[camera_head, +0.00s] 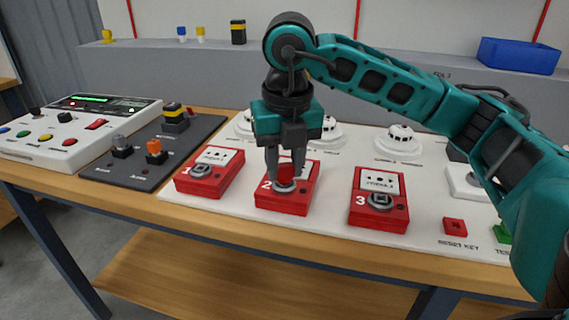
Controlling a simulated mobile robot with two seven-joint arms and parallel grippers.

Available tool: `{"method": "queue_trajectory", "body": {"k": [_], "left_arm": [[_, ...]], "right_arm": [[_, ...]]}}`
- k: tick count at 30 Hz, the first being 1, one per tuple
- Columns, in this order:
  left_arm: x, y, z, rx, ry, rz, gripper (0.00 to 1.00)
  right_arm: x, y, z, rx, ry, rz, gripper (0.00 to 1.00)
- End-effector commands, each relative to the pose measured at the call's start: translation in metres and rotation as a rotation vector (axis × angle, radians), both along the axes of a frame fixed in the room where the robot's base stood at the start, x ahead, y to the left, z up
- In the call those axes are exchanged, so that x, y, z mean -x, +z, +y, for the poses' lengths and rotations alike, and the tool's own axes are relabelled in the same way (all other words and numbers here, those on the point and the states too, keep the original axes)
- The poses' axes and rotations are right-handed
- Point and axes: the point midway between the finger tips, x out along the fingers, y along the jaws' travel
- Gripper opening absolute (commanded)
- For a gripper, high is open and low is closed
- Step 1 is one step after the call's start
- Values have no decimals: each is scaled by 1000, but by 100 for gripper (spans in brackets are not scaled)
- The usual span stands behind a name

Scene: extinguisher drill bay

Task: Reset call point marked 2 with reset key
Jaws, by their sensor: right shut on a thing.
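Call point 2 (283,207) is the middle one of three red boxes on the white board, with a white label and a round grey keyway on top. My right gripper (285,176) points down over it and is shut on the red reset key (287,171). The key's lower end is at the grey keyway; I cannot tell whether it is seated or turned. A red square (455,227) marked "RESET KEY" lies at the board's front right. My left gripper is not in view.
Call point 1 (209,175) and call point 3 (379,212) flank call point 2 closely. White detectors (398,141) stand behind. A grey board with switches (150,165) and a white alarm panel (75,133) are at left. A blue bin (518,56) is on the back ledge.

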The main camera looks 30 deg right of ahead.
Motion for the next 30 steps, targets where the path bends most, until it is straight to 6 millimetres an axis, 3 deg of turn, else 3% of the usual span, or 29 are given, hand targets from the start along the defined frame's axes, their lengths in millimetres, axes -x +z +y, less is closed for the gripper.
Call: {"method": "queue_trajectory", "body": {"k": [10, 19, 30], "left_arm": [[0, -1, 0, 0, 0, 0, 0], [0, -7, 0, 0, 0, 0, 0], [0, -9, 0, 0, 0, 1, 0]], "right_arm": [[0, 0, 0, -1, 30, 1, 4], [0, -1, 0, -2, 214, 2, 4], [0, -1, 0, -1, 273, 2, 4]]}}
